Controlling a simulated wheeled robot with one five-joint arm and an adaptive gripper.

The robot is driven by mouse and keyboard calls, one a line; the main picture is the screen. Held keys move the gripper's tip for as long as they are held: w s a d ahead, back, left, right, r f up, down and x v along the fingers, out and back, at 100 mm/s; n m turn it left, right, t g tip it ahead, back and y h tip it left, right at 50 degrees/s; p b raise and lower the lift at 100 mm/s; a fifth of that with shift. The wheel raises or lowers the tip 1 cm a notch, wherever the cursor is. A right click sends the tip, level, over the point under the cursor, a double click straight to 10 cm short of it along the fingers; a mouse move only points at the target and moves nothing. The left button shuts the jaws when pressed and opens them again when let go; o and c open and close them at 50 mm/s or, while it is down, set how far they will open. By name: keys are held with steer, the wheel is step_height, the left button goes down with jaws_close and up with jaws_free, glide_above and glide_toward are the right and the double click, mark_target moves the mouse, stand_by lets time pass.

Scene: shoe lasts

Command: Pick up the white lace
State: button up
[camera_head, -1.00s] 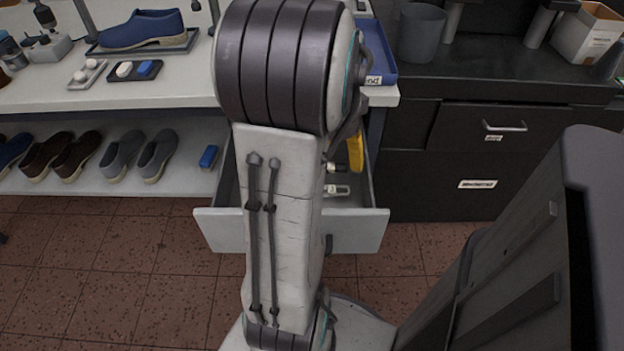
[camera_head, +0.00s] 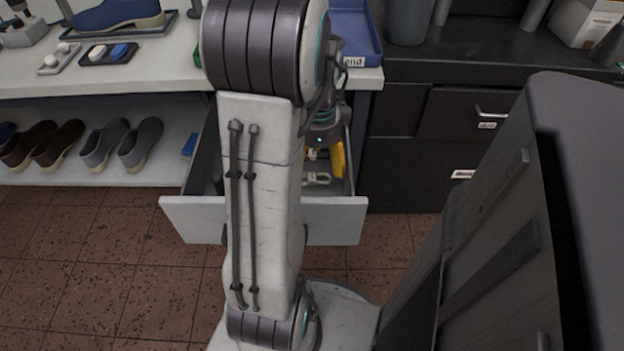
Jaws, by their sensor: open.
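A small white item (camera_head: 317,179), which looks like the white lace bundle, lies in the open drawer (camera_head: 340,208) under the bench. Another small pale item (camera_head: 316,155) lies just behind it. My gripper (camera_head: 325,163) points down into the drawer, above and close to the white items. One yellow finger shows on its right side. My arm hides much of the gripper and the left part of the drawer. The jaws are open and no item shows in them.
A blue tray (camera_head: 356,36) stands on the bench above the drawer. Shoes (camera_head: 140,143) and a blue block (camera_head: 189,145) sit on the lower shelf at left.

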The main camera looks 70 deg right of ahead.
mark_target(317, 184)
steer(key=shift+s+a+f+b, duration=0.15)
steer(key=shift+f+b, duration=0.85)
steer(key=shift+f, duration=1.65)
steer(key=shift+c, duration=0.4)
steer(key=c, duration=0.8)
